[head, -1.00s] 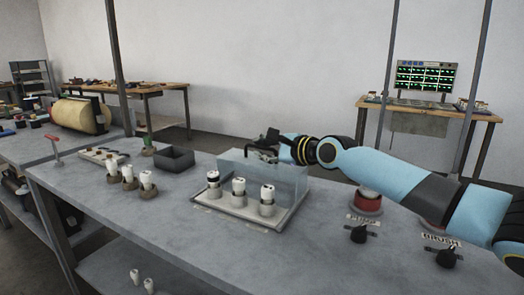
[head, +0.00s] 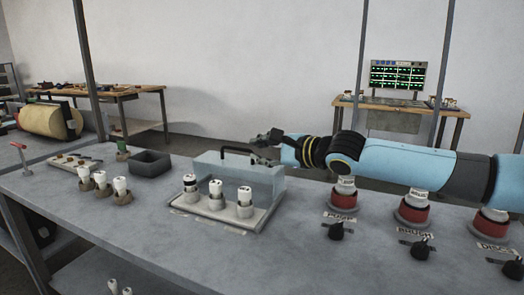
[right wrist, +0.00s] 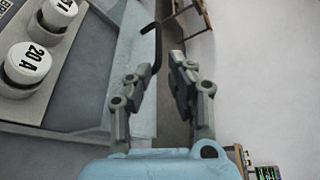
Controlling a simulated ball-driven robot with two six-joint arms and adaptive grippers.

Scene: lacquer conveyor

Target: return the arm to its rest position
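My right gripper (head: 264,141) is in the air at the back of the bench, just right of the black handle (head: 240,152) of a clear cover (head: 268,182). In the right wrist view its two fingers (right wrist: 156,85) stand apart with nothing held between them. The black handle (right wrist: 152,45) shows beyond the fingertips there. My right arm (head: 395,160) reaches in from the right, above the bench. My left gripper is not in view.
The cover stands on a pale base (head: 230,214) with three white fuses. Red-ringed sockets (head: 414,214) and black knobs (head: 419,250) stand below my right arm. A dark open box (head: 150,164) and white fuses in holders (head: 102,187) are at left.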

